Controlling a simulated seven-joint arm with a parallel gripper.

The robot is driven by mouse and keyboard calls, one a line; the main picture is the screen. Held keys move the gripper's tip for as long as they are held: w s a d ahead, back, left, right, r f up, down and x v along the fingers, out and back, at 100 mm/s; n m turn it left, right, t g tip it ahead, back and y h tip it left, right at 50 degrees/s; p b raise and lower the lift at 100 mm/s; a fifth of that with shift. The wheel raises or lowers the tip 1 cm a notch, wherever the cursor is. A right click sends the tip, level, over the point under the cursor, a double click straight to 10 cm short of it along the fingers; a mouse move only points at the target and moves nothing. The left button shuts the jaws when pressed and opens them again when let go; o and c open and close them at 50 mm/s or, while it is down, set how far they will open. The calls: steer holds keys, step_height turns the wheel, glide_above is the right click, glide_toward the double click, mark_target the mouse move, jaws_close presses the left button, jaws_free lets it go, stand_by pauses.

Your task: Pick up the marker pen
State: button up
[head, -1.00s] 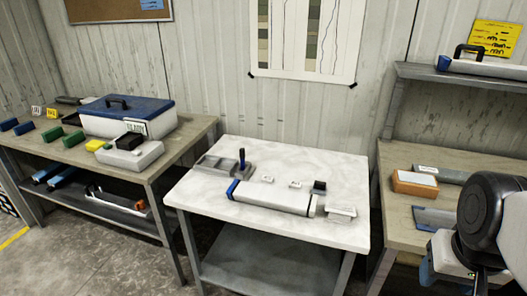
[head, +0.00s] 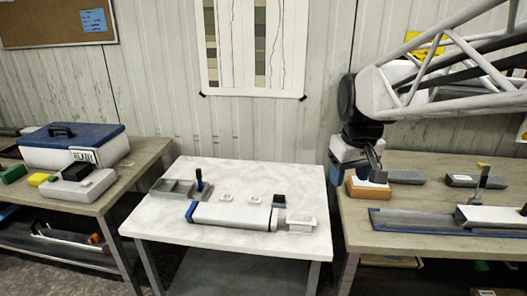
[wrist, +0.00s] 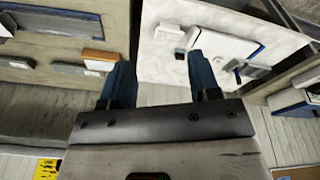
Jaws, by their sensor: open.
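The marker pen (head: 199,180) looks like a dark blue upright stick in the grey tray (head: 169,196) at the left of the white table. In the wrist view a small dark blue piece, probably the pen (wrist: 237,75), shows near the tray. My gripper (head: 370,168) is over the left part of the right bench, close to the orange-sided block, well to the right of the pen. In the wrist view its two blue fingers stand apart, open and empty (wrist: 160,82). The pen's lower end is hidden by the tray.
A long white core liner (head: 232,215) with blue and dark ends lies on the white table (head: 255,175). Small white pieces, a dark block and a clear tray (head: 300,224) lie near it. The orange-sided block (head: 368,189) sits under my gripper. The table's back is clear.

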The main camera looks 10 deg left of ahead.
steer(key=w+a+n, duration=0.3)
steer(key=w+a, duration=0.7)
steer(key=w, duration=0.4)
steer(key=n+g, duration=0.2)
steer(key=n, duration=0.8)
glide_above(198, 169)
steer(key=f, duration=2.2)
steer(key=shift+d, duration=0.35)
steer(key=shift+w+a+f, duration=0.15)
steer(key=shift+a+f, duration=0.25)
steer(key=shift+f, duration=1.3)
steer(key=shift+f, duration=0.15)
